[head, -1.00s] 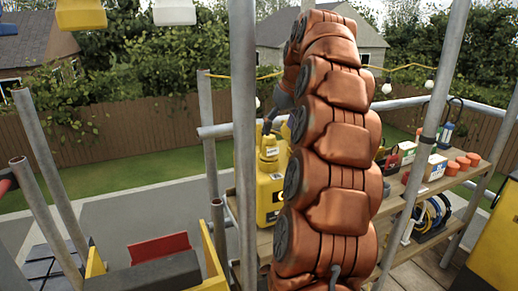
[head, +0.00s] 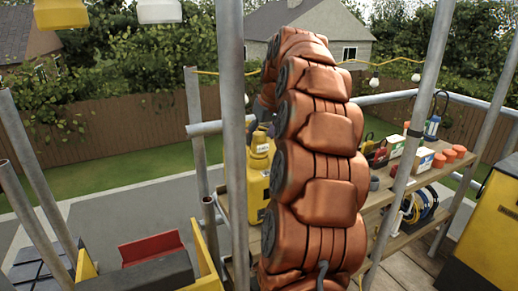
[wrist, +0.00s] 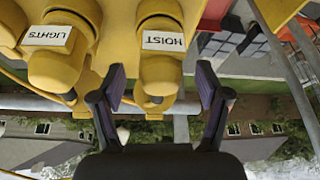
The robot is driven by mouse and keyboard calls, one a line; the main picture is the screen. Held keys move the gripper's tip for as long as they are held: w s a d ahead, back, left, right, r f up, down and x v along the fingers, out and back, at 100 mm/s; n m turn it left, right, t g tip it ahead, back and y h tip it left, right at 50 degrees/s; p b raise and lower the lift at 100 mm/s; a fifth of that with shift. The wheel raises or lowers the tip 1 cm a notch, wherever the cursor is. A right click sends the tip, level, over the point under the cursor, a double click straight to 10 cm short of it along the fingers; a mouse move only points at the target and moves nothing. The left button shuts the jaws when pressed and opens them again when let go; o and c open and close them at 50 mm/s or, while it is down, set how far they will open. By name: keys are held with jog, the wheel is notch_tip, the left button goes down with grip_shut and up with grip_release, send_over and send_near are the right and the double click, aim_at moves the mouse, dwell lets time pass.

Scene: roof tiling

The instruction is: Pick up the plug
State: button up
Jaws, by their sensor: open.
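Two yellow plugs show in the wrist view, seen upside down. One, labelled HOIST (wrist: 162,68), is at the top centre. The other, labelled LIGHTS (wrist: 58,70), is to its left. Both are seated at a yellow housing (wrist: 115,38). My gripper (wrist: 160,84) is open and empty. Its two dark fingers stand to the left and right of the HOIST plug in the picture. I cannot tell how far apart in depth the fingers and plug are.
Scaffold poles (head: 231,130) stand close around my arm. A wooden shelf (head: 400,187) at right bears boxes, orange cups and a cable coil (head: 422,206). A yellow cabinet (head: 485,235) stands at far right.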

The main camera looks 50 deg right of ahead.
jog(key=shift+x, duration=1.25)
jog(key=shift+a, duration=0.1)
jog(key=c, duration=1.4)
jog(key=shift+o, duration=0.2)
jog(key=shift+r, duration=0.1)
notch_tip(320, 180, up, 7)
jog(key=shift+w+f, duration=0.1)
jog(key=shift+f, duration=0.1)
jog(key=shift+r, duration=1.55)
